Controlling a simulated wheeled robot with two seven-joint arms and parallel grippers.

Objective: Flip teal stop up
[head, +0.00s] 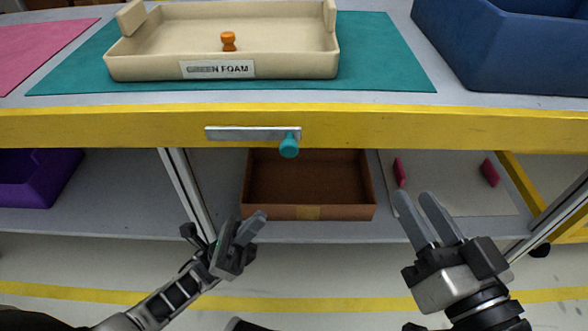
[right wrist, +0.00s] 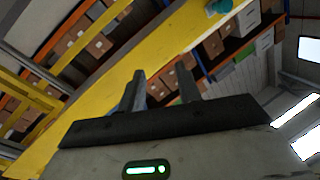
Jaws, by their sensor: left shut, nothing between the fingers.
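The teal stop (head: 289,147) is a small round-ended knob at the right end of a metal plate (head: 246,133) on the table's yellow front edge. It hangs below the plate. It also shows at the top of the right wrist view (right wrist: 218,7), partly cut off. My left gripper (head: 256,221) is shut and empty, below and left of the stop, in front of the lower shelf. My right gripper (head: 414,196) is open and empty, below and right of the stop. Its two fingers stand apart in the right wrist view (right wrist: 162,75). Neither gripper touches the stop.
A beige tray (head: 130,68) labelled "GREEN FOAM" with an orange peg (head: 228,41) stands on a teal mat (head: 390,70). A blue bin (head: 500,60) is at right. Below are a brown box (head: 270,213), a purple bin (head: 38,190) and pink pieces (head: 490,172). Table posts (head: 186,185) flank the shelf.

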